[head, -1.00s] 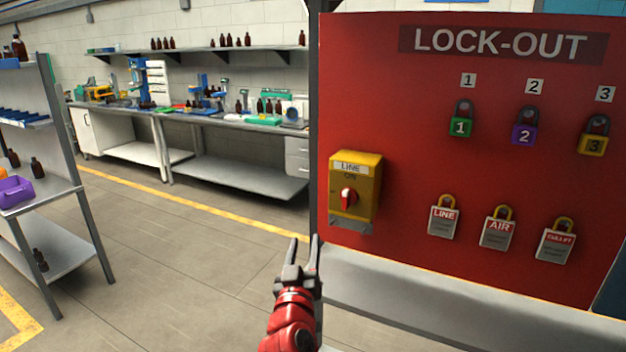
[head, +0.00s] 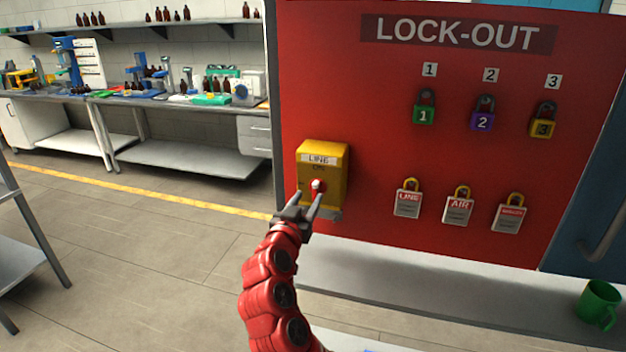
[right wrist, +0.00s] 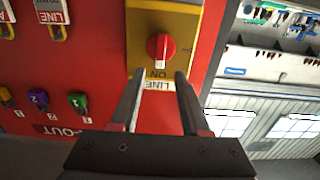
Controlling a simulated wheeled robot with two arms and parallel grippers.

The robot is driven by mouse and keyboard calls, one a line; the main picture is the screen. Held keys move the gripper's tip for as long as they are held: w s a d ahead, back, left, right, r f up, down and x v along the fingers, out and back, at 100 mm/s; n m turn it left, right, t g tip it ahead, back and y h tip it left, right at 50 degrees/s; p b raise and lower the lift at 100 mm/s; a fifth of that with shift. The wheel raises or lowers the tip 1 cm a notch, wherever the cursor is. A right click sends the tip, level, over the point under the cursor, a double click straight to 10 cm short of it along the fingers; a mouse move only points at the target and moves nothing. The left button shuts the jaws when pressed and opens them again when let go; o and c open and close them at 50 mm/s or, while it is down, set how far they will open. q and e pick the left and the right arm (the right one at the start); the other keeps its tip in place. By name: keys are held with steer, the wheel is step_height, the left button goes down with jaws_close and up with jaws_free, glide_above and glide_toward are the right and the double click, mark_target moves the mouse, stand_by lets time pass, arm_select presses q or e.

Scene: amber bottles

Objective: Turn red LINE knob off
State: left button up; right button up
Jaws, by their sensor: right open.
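The red LINE knob (head: 317,187) is on the front of a yellow box (head: 322,160) marked LINE and ON, mounted on the red lock-out board. In the right wrist view the knob (right wrist: 160,48) is round and red, with a white mark turned toward the ON label. My right gripper (head: 306,200) is open and empty just in front of the box, its fingertips close to the knob. In the right wrist view its two fingers (right wrist: 157,78) point at the knob, one to each side, and do not clearly touch it. My left gripper is out of view.
Numbered padlocks 1 (head: 424,110), 2 (head: 483,115) and 3 (head: 543,122) hang on the board above tags LINE (head: 408,200), AIR (head: 459,208) and a third (head: 508,215). A grey ledge (head: 420,285) runs below, with a green mug (head: 598,304) at right.

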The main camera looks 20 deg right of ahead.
mark_target(314, 187)
steer(key=p+x, duration=0.1)
steer(key=x, duration=0.3)
steer(key=shift+w+d+r, duration=0.15)
steer(key=shift+w+d, duration=0.05)
steer(key=shift+w+d+p, duration=0.25)
steer(key=shift+w+p, duration=0.05)
steer(key=shift+w, duration=0.15)
jaws_close()
